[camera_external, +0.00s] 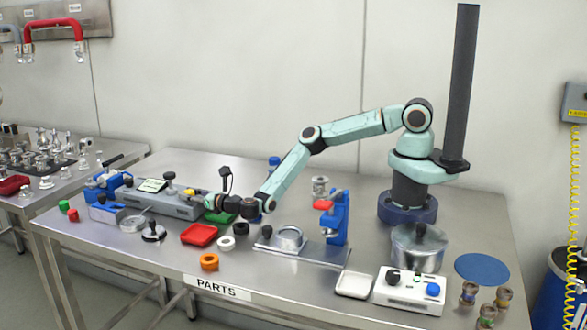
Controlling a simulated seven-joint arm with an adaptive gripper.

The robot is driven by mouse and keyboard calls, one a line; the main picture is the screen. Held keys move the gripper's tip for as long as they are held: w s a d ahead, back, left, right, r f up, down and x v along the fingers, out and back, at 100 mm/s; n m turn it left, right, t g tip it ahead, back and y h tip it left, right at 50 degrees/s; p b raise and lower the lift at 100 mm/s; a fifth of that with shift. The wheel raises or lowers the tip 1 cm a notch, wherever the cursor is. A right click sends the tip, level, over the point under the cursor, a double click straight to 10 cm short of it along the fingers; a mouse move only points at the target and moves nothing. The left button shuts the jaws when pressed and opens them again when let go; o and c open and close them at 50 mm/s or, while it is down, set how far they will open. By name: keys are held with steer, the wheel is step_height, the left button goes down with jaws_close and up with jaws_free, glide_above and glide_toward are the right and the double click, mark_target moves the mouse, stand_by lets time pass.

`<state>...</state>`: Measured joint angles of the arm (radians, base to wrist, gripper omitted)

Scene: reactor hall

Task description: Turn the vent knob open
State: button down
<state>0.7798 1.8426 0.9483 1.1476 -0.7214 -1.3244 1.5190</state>
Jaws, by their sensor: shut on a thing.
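A long grey unit (160,204) lies at the left of the steel table, with a white display panel (152,185) and small dark and yellowish fittings on top. My gripper (209,202) reaches leftward, low, to the right end of this unit. It is shut on a small part there, which I take to be the vent knob. The fingers and arm end mostly hide the knob, so its turn angle cannot be read.
A green tray (219,217) lies under my gripper. A red tray (199,235), black ring (241,228), white ring (226,243) and orange ring (209,261) are in front. A blue press (337,218) stands right.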

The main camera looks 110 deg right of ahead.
mark_target(189, 191)
steer(key=m+g+h, duration=0.1)
steer(key=m+g, duration=0.1)
steer(key=g, duration=0.1)
steer(key=m+g+h, duration=0.2)
steer(key=shift+g, duration=0.4)
steer(key=shift+d+m+g, duration=0.1)
steer(key=shift+m+g, duration=0.2)
steer(key=c, duration=0.8)
jaws_free()
step_height(189, 191, up, 10)
steer(key=shift+r, duration=0.1)
